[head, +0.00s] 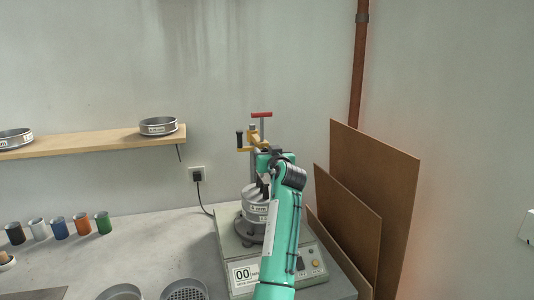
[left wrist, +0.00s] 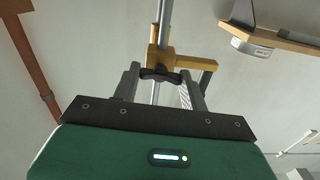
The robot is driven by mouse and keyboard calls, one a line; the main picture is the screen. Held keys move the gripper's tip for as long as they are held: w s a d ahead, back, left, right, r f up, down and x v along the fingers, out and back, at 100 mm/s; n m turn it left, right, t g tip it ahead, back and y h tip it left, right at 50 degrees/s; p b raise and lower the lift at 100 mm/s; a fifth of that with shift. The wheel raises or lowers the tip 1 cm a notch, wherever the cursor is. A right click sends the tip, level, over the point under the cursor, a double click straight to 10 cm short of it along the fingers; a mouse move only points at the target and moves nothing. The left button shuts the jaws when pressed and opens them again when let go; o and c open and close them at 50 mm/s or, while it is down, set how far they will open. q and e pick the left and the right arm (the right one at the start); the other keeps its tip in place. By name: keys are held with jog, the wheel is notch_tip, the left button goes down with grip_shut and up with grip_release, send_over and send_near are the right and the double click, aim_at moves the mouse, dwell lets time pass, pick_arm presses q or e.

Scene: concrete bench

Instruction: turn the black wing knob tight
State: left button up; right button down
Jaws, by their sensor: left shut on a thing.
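The black wing knob (left wrist: 160,74) sits on the front of the yellow clamp (left wrist: 168,58) in the left wrist view. My left gripper (left wrist: 161,78) has one finger on each side of it and is shut on its wings. In the head view my left gripper (head: 265,161) is at the yellow clamp (head: 262,143) on the upright rod, above the sieve shaker. There my gripper and arm hide the knob. How far the knob is turned cannot be told. My right gripper is not in view.
The grey sieve stack (head: 252,204) stands on the shaker base (head: 228,240) below my arm. Brown boards (head: 378,185) lean at the right. A wooden shelf (head: 90,143) with sieves is on the left wall. Several coloured cups (head: 82,224) stand on the bench, left.

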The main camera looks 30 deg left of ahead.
pick_arm(q)
jog(key=shift+m+p, duration=5.8)
jog(key=shift+m, duration=2.9)
jog(key=o, duration=1)
jog(key=shift+d, duration=0.1)
